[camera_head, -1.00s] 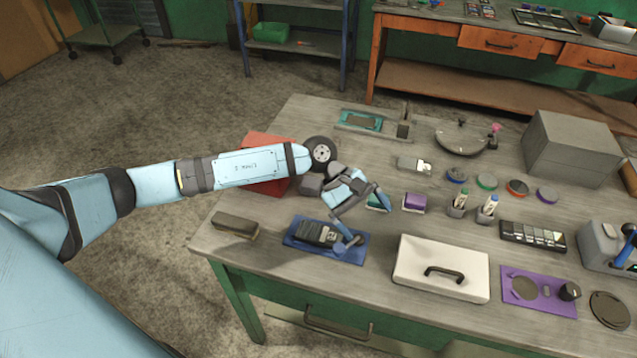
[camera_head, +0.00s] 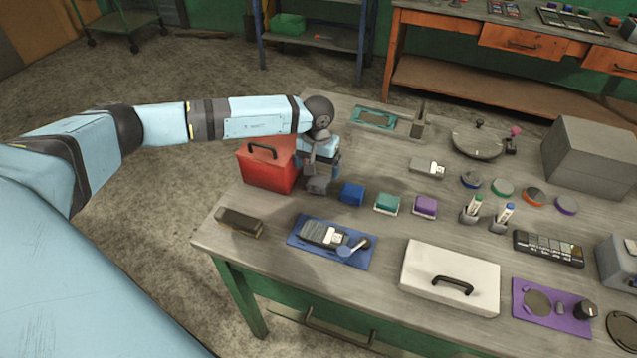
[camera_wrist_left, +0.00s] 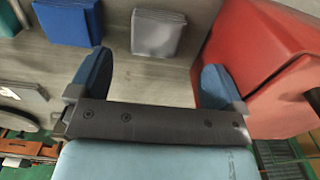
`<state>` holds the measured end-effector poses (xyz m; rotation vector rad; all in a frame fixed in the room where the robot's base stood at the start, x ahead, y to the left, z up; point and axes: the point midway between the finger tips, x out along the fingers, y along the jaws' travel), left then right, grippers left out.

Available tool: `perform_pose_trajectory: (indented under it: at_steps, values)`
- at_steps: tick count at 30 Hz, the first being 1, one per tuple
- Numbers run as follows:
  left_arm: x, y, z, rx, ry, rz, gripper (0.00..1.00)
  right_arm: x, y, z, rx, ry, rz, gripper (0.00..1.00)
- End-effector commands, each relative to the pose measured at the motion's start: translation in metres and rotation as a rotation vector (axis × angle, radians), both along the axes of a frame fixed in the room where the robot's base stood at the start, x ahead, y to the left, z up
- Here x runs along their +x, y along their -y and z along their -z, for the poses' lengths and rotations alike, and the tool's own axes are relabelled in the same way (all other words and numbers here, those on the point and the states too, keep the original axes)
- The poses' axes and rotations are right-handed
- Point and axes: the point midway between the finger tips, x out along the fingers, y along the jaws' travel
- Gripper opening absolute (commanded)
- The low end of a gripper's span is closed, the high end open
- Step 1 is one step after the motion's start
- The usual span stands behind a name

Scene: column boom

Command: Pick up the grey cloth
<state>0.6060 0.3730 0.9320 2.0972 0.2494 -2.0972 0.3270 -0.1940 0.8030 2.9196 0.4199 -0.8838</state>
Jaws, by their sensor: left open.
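The grey cloth (camera_wrist_left: 157,34) is a folded pad on the table, beyond and between the two blue fingertips of my left gripper (camera_wrist_left: 152,75) in the left wrist view. The fingers are apart with bare table between them, and nothing is held. In the head view my left gripper (camera_head: 320,160) hangs just behind and above the grey cloth (camera_head: 318,186), partly covering it. My right gripper does not show.
A red toolbox (camera_head: 266,168) stands close on the left of the gripper; it also fills the right of the left wrist view (camera_wrist_left: 262,60). A blue folded cloth (camera_head: 352,194) lies close on the right. Teal (camera_head: 387,203) and purple (camera_head: 425,206) pads follow.

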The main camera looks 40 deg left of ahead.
Motion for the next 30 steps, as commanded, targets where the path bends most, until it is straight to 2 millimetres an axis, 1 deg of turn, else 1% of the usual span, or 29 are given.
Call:
perform_pose_trajectory:
  at_steps: [5,8,12,15,21,22,23,24,26,27,28,29,30]
  values:
    - [-0.002,0.002,0.009,-0.001,-0.003,0.000,0.96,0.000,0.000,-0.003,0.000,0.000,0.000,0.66]
    - [-0.004,0.004,0.021,-0.002,-0.004,-0.001,0.96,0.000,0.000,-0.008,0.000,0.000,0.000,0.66]
    - [-0.005,0.006,0.044,-0.002,-0.004,-0.002,0.96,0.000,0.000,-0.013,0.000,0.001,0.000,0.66]
    - [-0.005,0.006,0.053,-0.003,-0.001,0.000,0.96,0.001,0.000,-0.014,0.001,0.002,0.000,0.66]
    - [-0.004,0.005,0.055,-0.003,0.000,0.000,0.96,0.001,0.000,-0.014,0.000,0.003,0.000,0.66]
    - [-0.004,0.005,0.055,-0.003,0.000,0.000,0.91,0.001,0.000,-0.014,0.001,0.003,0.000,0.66]
    - [-0.004,0.005,0.054,-0.003,0.000,0.000,0.84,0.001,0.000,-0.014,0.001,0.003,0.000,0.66]
    - [-0.004,0.005,0.054,-0.003,0.000,0.000,0.75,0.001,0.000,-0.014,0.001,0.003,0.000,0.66]
    - [-0.004,0.005,0.054,-0.003,0.000,0.000,0.61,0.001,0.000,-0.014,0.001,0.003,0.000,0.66]
    - [-0.004,0.005,0.054,-0.003,0.000,0.000,0.52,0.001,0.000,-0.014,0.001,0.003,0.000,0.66]
    - [-0.005,0.005,0.054,-0.003,0.000,0.000,0.45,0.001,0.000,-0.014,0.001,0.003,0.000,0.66]
    - [-0.004,0.005,0.054,-0.003,0.000,0.000,0.42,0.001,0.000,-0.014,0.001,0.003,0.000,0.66]
    - [-0.004,0.005,0.054,-0.003,0.000,0.000,0.42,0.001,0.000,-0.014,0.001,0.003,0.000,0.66]
